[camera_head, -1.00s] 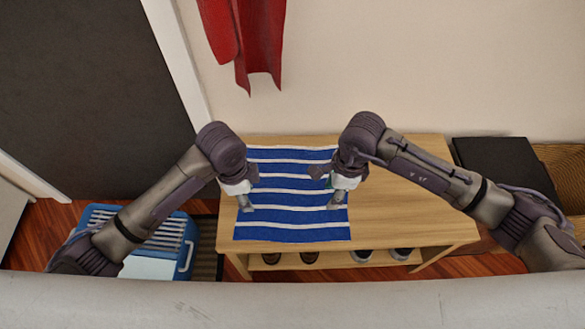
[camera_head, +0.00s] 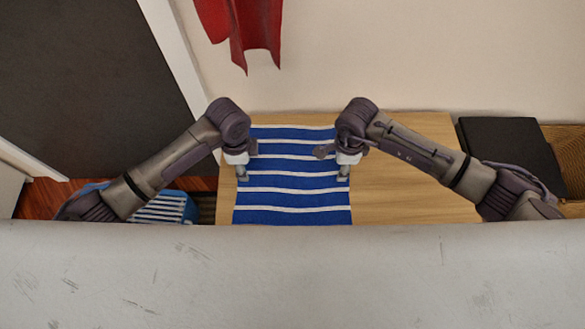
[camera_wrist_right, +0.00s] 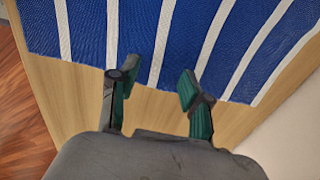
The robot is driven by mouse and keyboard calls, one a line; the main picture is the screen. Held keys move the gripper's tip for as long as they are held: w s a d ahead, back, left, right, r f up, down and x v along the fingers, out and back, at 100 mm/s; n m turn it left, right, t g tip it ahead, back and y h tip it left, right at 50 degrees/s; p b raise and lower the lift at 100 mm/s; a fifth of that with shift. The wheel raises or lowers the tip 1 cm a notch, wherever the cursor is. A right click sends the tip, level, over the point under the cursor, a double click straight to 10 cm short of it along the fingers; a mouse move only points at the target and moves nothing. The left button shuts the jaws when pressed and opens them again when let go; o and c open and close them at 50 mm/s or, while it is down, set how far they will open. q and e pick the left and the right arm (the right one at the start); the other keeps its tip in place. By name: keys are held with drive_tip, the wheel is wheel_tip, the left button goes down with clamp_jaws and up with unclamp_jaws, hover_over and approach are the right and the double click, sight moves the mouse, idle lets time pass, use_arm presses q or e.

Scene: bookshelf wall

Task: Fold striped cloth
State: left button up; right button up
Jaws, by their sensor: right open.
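The blue cloth with white stripes (camera_head: 292,195) lies flat and spread out on the left part of the wooden bench. In the right wrist view the cloth (camera_wrist_right: 180,40) fills the upper part, its edge running across wood. My right gripper (camera_head: 343,175) is over the cloth's right edge. In the right wrist view its two green-padded fingers (camera_wrist_right: 155,85) are apart with nothing between them but cloth and wood behind. My left gripper (camera_head: 243,175) is over the cloth's left edge; its fingers are too small to tell open from shut.
The bench top (camera_head: 405,190) is bare to the right of the cloth. A blue slatted crate (camera_head: 160,207) stands on the floor at left. A red garment (camera_head: 245,30) hangs on the wall above. A black box (camera_head: 510,155) is at right.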

use_arm(q)
drive_tip(key=shift+f, duration=0.15)
use_arm(e)
drive_tip(key=shift+f, duration=0.15)
use_arm(q)
drive_tip(key=shift+f+b, duration=0.2)
drive_tip(key=shift+b, duration=0.1)
use_arm(e)
drive_tip(key=shift+f, duration=0.2)
use_arm(q)
clamp_jaws()
use_arm(e)
clamp_jaws()
use_arm(q)
drive_tip(key=shift+s+f, duration=0.1)
drive_tip(key=shift+s, duration=0.05)
use_arm(e)
drive_tip(key=shift+s+d+f, duration=0.1)
drive_tip(key=shift+s, duration=0.05)
idle(0.8)
use_arm(q)
drive_tip(key=shift+r, duration=0.2)
